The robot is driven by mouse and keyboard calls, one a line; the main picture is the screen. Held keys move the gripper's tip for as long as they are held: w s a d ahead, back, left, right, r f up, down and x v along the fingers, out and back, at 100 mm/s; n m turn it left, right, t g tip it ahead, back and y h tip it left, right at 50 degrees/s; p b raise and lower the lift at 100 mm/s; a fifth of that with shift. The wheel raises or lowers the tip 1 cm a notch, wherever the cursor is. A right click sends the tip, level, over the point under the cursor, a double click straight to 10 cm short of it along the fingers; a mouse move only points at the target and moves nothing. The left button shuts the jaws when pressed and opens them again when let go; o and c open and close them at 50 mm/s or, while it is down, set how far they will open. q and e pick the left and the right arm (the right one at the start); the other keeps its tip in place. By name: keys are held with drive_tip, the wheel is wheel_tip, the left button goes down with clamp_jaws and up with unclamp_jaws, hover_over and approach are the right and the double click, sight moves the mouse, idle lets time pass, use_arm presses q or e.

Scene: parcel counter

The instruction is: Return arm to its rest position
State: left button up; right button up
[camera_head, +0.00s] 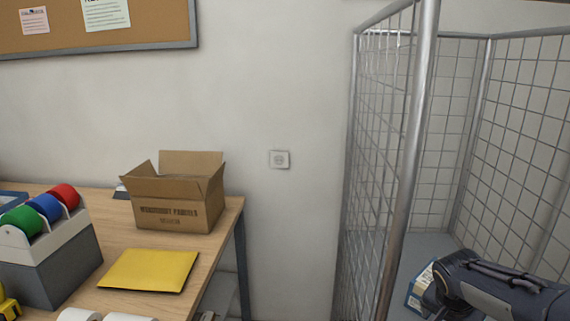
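My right arm comes in at the lower right, inside the wire cage's opening. Its gripper end (433,300) is by a small cream and blue box (418,286), which is partly hidden behind it. The fingers are not clear, so I cannot tell whether they hold the box or are only beside it. My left gripper is not in view.
A wire cage (400,140) with a metal post stands on the right. On the left, a wooden table (115,228) carries an open cardboard box (176,205), a yellow envelope (148,269) and a tape dispenser (55,265).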

drive_tip(key=s+a+r+n+t+y+p, duration=0.1)
drive_tip(key=s+a+r+n+y, duration=0.1)
drive_tip(key=s+a, duration=0.3)
drive_tip(key=s+a+r+n+t+y+p, duration=0.1)
drive_tip(key=s+a+n+y, duration=0.2)
drive_tip(key=s, duration=0.6)
drive_tip(key=s+a+r+n+y+p, duration=0.1)
drive_tip(key=s+a+r+n+y, duration=0.1)
drive_tip(key=s+a, duration=0.5)
drive_tip(key=shift+s+a+r+n+t, duration=0.25)
drive_tip(key=shift+s+r+n+t, duration=0.25)
drive_tip(key=shift+n, duration=0.3)
drive_tip(key=shift+f, duration=0.15)
drive_tip(key=shift+c, duration=0.3)
